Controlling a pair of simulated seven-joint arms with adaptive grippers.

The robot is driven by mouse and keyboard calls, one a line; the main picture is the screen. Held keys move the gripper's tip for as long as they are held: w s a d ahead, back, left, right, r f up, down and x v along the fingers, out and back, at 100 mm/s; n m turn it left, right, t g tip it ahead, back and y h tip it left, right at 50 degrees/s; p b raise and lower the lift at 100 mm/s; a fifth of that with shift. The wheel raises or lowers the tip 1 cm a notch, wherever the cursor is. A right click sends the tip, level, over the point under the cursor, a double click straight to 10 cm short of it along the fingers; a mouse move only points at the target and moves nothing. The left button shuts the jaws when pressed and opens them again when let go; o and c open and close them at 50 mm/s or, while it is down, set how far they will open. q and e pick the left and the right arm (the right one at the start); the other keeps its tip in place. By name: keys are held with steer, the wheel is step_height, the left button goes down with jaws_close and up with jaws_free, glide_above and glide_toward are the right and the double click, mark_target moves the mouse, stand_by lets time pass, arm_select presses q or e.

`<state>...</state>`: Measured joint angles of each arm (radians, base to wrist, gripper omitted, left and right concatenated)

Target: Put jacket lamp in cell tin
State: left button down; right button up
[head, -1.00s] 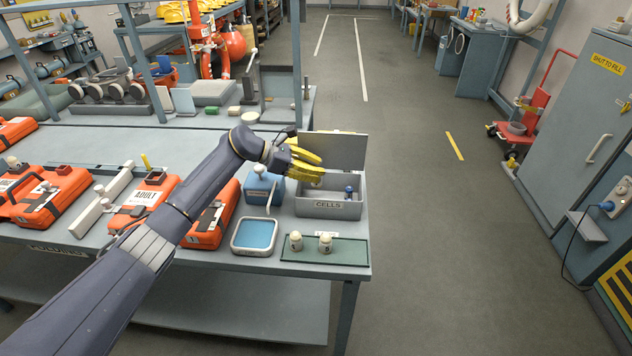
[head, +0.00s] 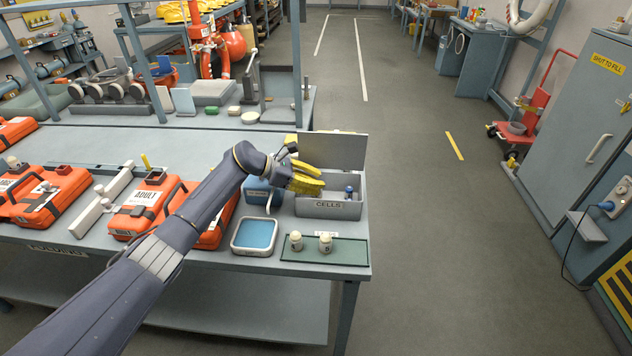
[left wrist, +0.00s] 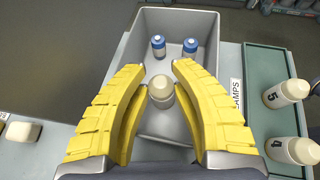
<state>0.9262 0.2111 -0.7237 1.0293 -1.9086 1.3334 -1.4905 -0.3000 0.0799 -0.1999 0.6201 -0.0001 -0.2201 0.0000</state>
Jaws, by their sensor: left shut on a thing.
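My left gripper (head: 319,181) is over the left part of the open grey cell tin (head: 350,211), which bears the label CELLS. It is shut on a jacket lamp (left wrist: 160,92), a small piece with a cream top, seen between the yellow fingers in the left wrist view. The fingers hide the lamp in the head view. The lamp appears over the tin's interior; whether it touches the floor I cannot tell. Two blue-capped cells (left wrist: 190,47) stand at the tin's far end in the left wrist view. My right gripper is out of view.
The tin's raised lid (head: 335,150) stands behind it. A green tray (head: 350,252) in front holds two cream-topped lamps (head: 325,243), marked 4 and 5 in the wrist view. A blue-padded tray (head: 254,235) and a blue box (head: 258,194) are close on the left.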

arm_select(q)
steer(key=shift+f, duration=0.4)
steer(key=c, duration=1.1)
jaws_free()
steer(key=shift+f, duration=0.1)
steer(key=shift+r, duration=0.45)
steer(key=v, duration=1.2)
steer(key=shift+r, duration=0.2)
